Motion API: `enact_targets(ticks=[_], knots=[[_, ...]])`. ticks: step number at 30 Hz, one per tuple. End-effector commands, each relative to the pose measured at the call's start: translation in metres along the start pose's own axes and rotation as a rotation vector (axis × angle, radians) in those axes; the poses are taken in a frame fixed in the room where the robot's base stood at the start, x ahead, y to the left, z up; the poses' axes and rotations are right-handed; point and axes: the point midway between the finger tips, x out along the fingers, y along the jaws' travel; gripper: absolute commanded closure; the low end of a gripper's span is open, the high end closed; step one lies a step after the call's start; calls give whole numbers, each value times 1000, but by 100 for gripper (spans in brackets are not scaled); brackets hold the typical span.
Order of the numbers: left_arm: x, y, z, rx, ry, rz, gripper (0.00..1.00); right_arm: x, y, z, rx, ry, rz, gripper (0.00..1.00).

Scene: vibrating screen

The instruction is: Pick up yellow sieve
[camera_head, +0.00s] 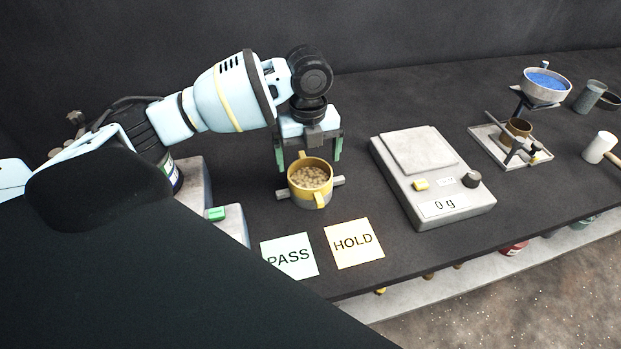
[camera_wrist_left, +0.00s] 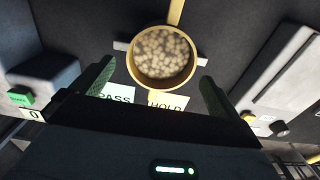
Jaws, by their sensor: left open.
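The yellow sieve (camera_head: 310,190) is a round cup with handles, holding brown grains, and stands on the dark table behind the HOLD card. It also shows in the left wrist view (camera_wrist_left: 175,84), at the top centre, with one handle pointing up. A pale bar pokes out on both sides of its base. My left gripper (camera_head: 309,166) is open above the sieve, its green fingers at the far side of the rim in the head view. In the wrist view the fingers (camera_wrist_left: 157,87) stand wide apart and touch nothing visible. My right gripper is not in view.
PASS (camera_head: 289,256) and HOLD (camera_head: 354,243) cards lie in front. A scale (camera_head: 440,200) reading 0 g stands right. A grey machine with a green button (camera_head: 216,213) is left. A funnel stand with a blue-filled bowl (camera_head: 546,87) and a mallet (camera_head: 599,147) are far right.

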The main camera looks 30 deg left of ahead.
Motion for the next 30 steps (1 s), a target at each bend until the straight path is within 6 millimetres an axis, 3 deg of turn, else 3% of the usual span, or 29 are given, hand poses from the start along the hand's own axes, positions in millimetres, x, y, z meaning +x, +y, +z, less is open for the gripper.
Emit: enact_targets(ticks=[6, 16, 25, 30], knots=[[7, 0, 0, 0, 0, 0, 0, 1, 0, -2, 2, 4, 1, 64], [49, -2, -3, -1, 0, 0, 0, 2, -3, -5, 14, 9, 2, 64], [54, -3, -3, 0, -2, -2, 0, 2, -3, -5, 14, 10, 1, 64], [54, -3, -3, 0, -2, -2, 20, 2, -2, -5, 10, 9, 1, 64]])
